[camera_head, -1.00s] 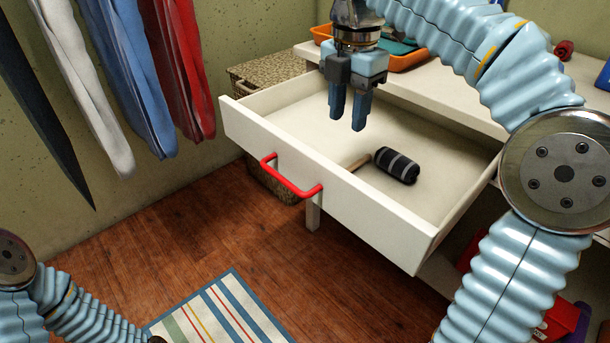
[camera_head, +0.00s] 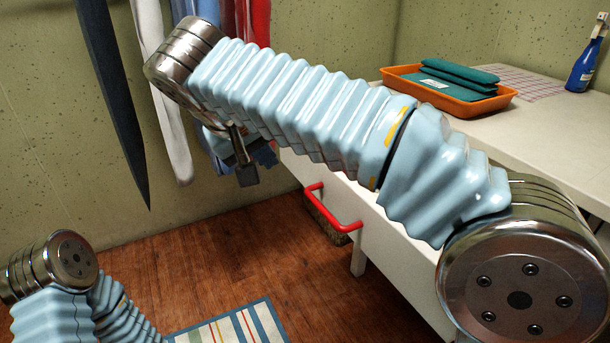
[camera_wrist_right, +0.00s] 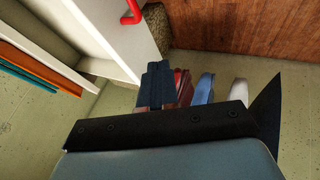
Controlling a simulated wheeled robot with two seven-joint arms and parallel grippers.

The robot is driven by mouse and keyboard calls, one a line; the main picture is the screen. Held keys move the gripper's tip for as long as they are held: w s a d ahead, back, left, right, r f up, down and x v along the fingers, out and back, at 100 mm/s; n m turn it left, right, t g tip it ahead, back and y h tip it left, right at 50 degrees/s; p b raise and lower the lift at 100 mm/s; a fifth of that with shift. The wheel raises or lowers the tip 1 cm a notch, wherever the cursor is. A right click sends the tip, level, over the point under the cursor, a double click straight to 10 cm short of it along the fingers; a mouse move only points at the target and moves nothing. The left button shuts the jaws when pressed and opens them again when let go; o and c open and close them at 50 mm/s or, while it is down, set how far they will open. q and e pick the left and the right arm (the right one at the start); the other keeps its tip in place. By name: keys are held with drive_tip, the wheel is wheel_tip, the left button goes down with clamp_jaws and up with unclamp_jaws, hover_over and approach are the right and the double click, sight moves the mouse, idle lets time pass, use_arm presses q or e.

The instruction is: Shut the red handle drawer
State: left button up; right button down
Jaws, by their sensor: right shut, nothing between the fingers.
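The white drawer (camera_head: 400,256) carries a red bar handle (camera_head: 333,212) on its front in the head view. My right arm crosses in front of the drawer and hides its inside. My right gripper (camera_head: 246,175) is shut and empty, pointing down left of the handle, in front of the hanging clothes. In the right wrist view, my shut fingers (camera_wrist_right: 156,85) show close to the end of the white drawer front (camera_wrist_right: 125,45), apart from the red handle (camera_wrist_right: 131,12). My left arm shows at lower left; its gripper is out of view.
An orange tray (camera_head: 450,95) with teal items and a blue bottle (camera_head: 588,62) stand on the white tabletop (camera_head: 560,130). Dark, white, blue and red clothes hang at the left wall.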

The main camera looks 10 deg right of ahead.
drive_tip(key=b, duration=0.3)
approach(306, 180)
drive_tip(key=shift+m, duration=0.3)
drive_tip(key=shift+x, duration=2.35)
